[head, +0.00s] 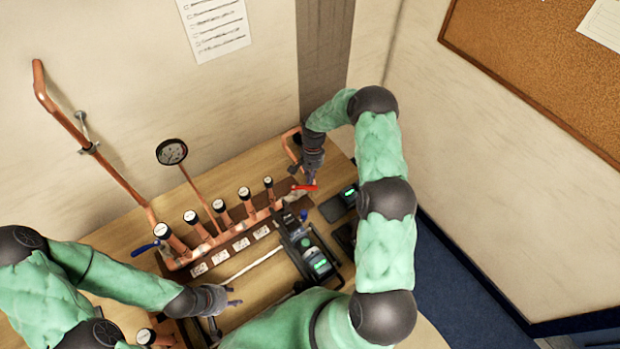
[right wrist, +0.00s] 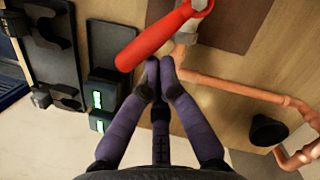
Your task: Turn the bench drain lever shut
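A red lever (head: 304,187) sits at the right end of the copper manifold (head: 208,246) in the head view. It also shows large at the top of the right wrist view (right wrist: 160,38), slanting down to the left from a metal fitting. My right gripper (head: 312,178) is at this lever. In the right wrist view my right gripper (right wrist: 160,68) has its fingertips together just below the lever's edge, with nothing between them; I cannot tell whether they touch it. My left gripper (head: 233,296) is open and empty over the bench, in front of the manifold.
A blue lever (head: 145,248) is at the manifold's left end. A green-screened device (head: 320,266) in a black tray lies in front. A copper pipe (right wrist: 235,88) runs right of my right fingertips.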

